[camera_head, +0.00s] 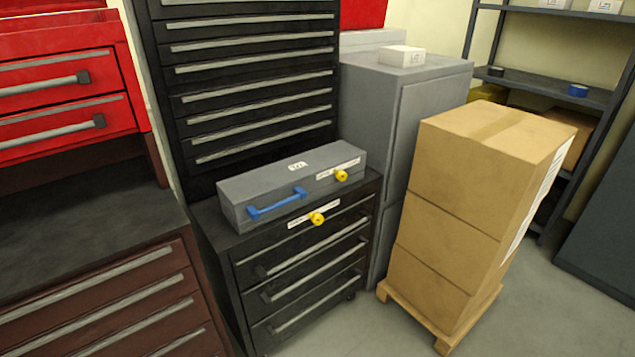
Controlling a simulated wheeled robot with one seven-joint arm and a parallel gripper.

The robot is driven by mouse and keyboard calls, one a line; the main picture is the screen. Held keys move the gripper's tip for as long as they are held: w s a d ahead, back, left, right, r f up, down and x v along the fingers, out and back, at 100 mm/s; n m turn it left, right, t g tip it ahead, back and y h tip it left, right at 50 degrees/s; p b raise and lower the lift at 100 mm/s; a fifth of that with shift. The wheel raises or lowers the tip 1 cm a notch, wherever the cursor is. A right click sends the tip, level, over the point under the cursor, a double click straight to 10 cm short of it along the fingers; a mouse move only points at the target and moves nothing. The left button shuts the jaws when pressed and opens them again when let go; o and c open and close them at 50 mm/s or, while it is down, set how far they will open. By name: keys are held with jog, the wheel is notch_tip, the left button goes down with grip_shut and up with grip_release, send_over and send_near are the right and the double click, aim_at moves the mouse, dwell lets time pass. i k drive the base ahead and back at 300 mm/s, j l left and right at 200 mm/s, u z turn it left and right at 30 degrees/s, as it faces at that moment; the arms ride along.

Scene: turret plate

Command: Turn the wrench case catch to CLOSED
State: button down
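A long grey case (240,190) lies on top of a low black drawer cabinet (245,262), with a blue handle (277,204) on its front. A yellow catch knob (341,175) sits at the right of the case's front, with a white label strip (337,169) just above it. The strip's writing is too small to read, so I cannot tell which way the catch is set. A second yellow knob (317,218) sits on the cabinet's front below the case, next to another white label strip (313,214). My gripper is not in view.
Stacked cardboard boxes (455,205) on a wooden pallet (445,338) stand to the right. A grey cabinet (420,105) is behind them. A brown drawer unit (105,300) and red drawers (65,85) are at left. Bare floor (560,310) shows at lower right.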

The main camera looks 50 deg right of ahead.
aim_at(340, 175)
jog(key=i+l+z, duration=0.1)
jog(key=z, duration=0.3)
jog(key=i+z, duration=0.2)
jog(key=z, duration=0.15)
jog(key=i+z, duration=0.2)
jog(key=z, duration=0.2)
